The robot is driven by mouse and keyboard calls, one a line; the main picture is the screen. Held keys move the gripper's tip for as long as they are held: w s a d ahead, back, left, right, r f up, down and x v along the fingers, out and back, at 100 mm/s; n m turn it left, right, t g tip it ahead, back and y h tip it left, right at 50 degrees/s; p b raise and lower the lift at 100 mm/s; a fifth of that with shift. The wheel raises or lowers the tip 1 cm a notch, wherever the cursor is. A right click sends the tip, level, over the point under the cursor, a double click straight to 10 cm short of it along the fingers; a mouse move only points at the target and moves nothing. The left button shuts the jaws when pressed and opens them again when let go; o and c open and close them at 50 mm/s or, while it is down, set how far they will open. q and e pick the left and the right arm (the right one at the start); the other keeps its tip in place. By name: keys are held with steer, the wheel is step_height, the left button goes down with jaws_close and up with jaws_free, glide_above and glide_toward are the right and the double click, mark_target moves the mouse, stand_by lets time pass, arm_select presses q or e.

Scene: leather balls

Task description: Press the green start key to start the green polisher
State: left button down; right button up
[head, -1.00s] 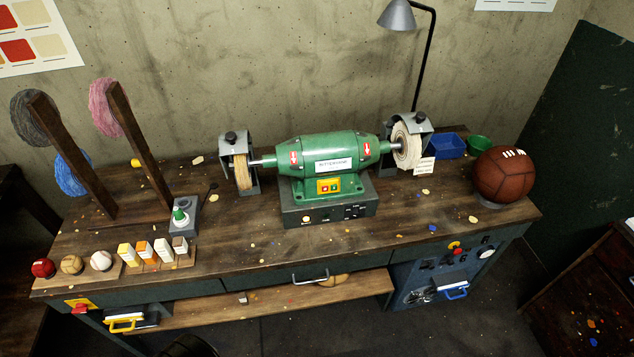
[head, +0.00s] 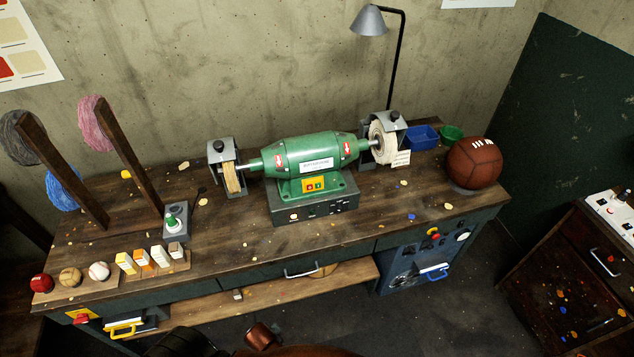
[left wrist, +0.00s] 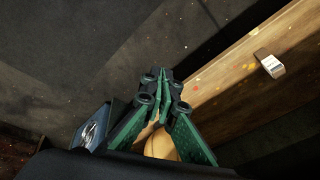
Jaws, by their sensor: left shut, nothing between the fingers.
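The green polisher (head: 313,153) stands at the middle of the workbench, with a pale wheel at each end. A yellow panel (head: 315,180) on its front carries small red and green keys, too small to read surely. A separate grey box with a green button (head: 172,221) stands on the bench to the left. My left gripper (left wrist: 161,76) shows in the left wrist view, its green fingers shut and empty. It points over the dark floor beside the low wooden shelf, away from the polisher. My right gripper is not in view.
The workbench (head: 230,235) holds balls at its left front, yarn posts behind them and a brown ball (head: 473,163) at right. A lamp (head: 369,22) stands behind the polisher. A low shelf (head: 210,307) runs under the bench. A second cabinet (head: 570,260) stands at right.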

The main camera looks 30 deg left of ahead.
arm_select(q)
steer(key=w+a+r+t+p, duration=0.1)
steer(key=w+r, duration=0.1)
steer(key=r, duration=0.8)
steer(key=w+r+p, duration=0.2)
steer(key=w+r, duration=0.1)
steer(key=r, duration=0.7)
steer(key=w+a+r+m+t+y, duration=0.1)
steer(key=w+r, duration=0.2)
steer(key=r, duration=0.1)
steer(key=w+a+r+m+t+y, duration=0.1)
steer(key=w+a+r+m+t, duration=0.1)
steer(key=w+r, duration=0.2)
steer(key=w+a+r+m+t+y+p, duration=0.1)
steer(key=w+r+m, duration=0.1)
steer(key=w+r, duration=0.2)
steer(key=shift+a+r+t, duration=0.2)
steer(key=shift+a+t, duration=0.15)
steer(key=shift+t, duration=0.05)
steer(key=m+t+h, duration=0.3)
steer(key=m+t, duration=0.5)
steer(key=m, duration=0.9)
glide_toward(318, 185)
steer(key=w+d+r, duration=0.1)
steer(key=d, duration=0.8)
steer(key=shift+a+r+p, duration=0.15)
steer(key=shift+r+p, duration=0.05)
steer(key=shift+p, duration=0.1)
steer(key=shift+w+n, duration=0.1)
steer(key=shift+n, duration=0.2)
